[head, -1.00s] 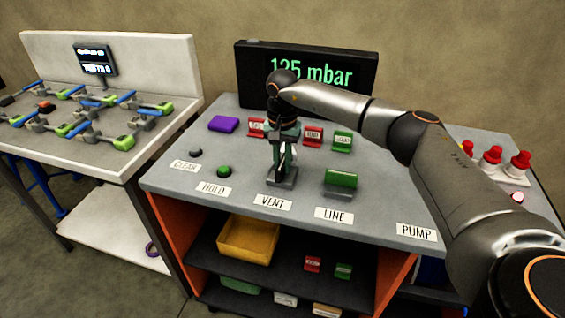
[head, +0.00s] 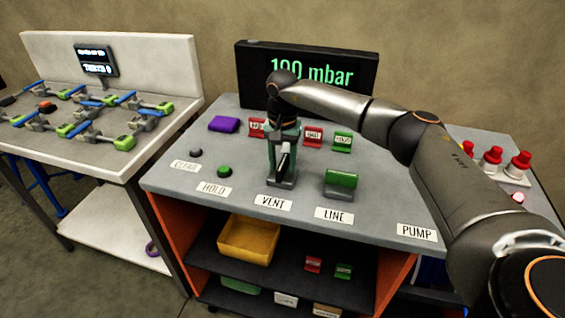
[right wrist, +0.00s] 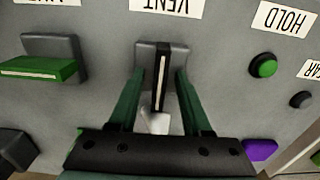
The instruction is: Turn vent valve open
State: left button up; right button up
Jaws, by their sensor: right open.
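The vent valve (head: 282,178) stands on the grey console behind the VENT label (head: 273,202). In the right wrist view its lever (right wrist: 161,80) is dark with a pale stripe on its edge, on a grey base (right wrist: 178,50). My right gripper (right wrist: 158,88) is open, with one green finger on each side of the lever. I cannot tell whether either finger touches it. In the head view my right gripper (head: 283,160) reaches down over the valve. The display (head: 307,72) reads about 100 mbar, partly covered by my arm. My left gripper is not in view.
The green LINE valve (head: 341,182) is to the right of the vent valve. The green HOLD button (head: 224,171) and dark CLEAR button (head: 196,152) are to the left. Red and green tags (head: 313,136) stand behind, with a purple block (head: 224,124) at back left.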

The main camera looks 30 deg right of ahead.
aim_at(283, 162)
jog(key=shift+r, duration=0.1)
notch_tip(283, 162, up, 12)
jog(key=shift+r+b, duration=0.2)
jog(key=shift+b, duration=0.1)
dwell(0.5)
